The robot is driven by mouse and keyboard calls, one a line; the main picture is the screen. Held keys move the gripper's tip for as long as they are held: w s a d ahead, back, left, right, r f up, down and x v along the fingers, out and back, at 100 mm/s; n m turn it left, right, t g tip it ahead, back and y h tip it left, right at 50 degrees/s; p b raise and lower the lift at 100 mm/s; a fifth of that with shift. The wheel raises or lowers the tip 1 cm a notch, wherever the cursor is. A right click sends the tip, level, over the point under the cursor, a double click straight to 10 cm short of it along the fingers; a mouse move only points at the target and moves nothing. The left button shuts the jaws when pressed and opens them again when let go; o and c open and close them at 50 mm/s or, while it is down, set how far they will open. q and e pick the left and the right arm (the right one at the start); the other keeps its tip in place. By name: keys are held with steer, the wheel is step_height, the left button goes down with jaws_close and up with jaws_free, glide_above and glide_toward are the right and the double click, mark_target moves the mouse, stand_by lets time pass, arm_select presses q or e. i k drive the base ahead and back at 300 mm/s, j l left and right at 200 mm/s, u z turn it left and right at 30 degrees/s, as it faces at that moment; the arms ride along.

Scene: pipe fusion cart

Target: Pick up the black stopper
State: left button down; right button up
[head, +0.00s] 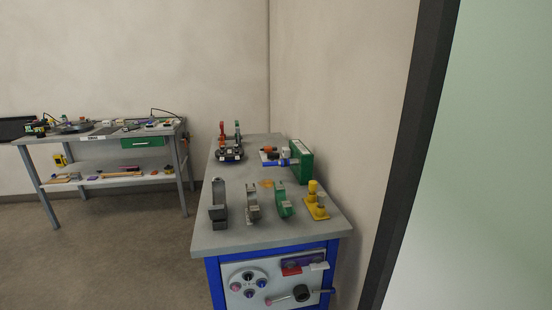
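A grey-topped cart (240,238) with a blue frame stands in the middle of the head view. I cannot tell for sure which thing is the black stopper. A black round piece (302,293) sits on the white front panel (240,298) below the cart top, beside a blue rod. A round disc (248,271) with several small dark and coloured round pieces is on the same panel, to the left. A dark block (218,213) stands at the front left of the cart top, at the foot of a grey bracket. Neither of my grippers is in view.
Grey, green (284,204) and yellow (317,208) pieces stand along the cart's front. A clamp device (230,152) and a green box (301,162) are behind. A cluttered workbench (110,134) is at the left. A wall and dark frame (420,120) close the right. Floor is free at left.

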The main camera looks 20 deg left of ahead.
mark_target(270, 155)
steer(key=k+z, duration=0.4)
steer(key=k+l+z, duration=0.15)
steer(key=z, duration=0.25)
steer(key=j+z, duration=0.25)
steer(key=j, duration=0.25)
steer(key=j+z, duration=0.2)
steer(key=j, duration=0.3)
steer(key=j+z, duration=0.25)
steer(key=j, duration=0.25)
steer(key=k+j+z, duration=0.25)
steer(key=j, duration=0.25)
steer(key=j+z, duration=0.2)
steer(key=j, duration=0.3)
